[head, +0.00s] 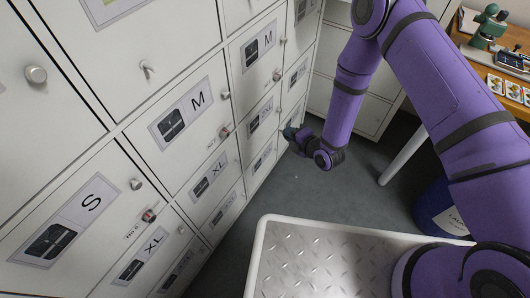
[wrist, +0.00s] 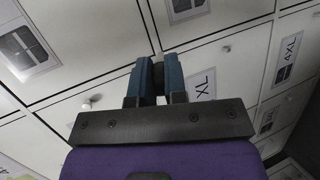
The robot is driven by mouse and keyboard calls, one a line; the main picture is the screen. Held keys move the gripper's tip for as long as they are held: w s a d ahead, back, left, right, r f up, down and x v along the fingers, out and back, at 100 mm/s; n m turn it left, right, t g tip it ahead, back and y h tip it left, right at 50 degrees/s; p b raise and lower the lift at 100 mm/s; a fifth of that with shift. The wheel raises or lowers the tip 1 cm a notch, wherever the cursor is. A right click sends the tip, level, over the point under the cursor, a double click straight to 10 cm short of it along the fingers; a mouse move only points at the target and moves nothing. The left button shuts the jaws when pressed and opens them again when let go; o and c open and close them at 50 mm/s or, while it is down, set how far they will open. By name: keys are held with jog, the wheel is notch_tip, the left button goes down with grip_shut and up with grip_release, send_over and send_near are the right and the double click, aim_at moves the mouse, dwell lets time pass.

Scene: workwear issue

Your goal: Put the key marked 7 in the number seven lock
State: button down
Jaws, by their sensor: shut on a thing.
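My gripper (head: 290,133) is at the lower doors of the locker wall, near its far right end in the head view. In the wrist view my gripper (wrist: 159,75) has its two blue-green fingers close together, with a narrow dark gap between them, in front of a locker door marked XL. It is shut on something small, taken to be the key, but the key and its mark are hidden. Several locks show on the doors, such as a round lock (head: 149,215) at the lower left. No number seven can be read on any lock.
White lockers (head: 170,95) with size labels fill the left. A grey metal-topped cart (head: 330,262) with a pale rim stands at the front. A wooden table (head: 505,85) with a green device (head: 488,22) and cards is at right. A blue bin (head: 440,210) stands beneath. Grey floor lies between.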

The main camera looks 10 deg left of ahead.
jog(key=s+a+r+n+g+y, duration=0.2)
jog(key=s+a+n+y, duration=0.2)
jog(key=s+a+y, duration=0.45)
jog(key=h, duration=0.3)
send_near(229, 134)
jog(key=shift+x, duration=2)
jog(key=shift+x, duration=1.25)
dwell(3.4)
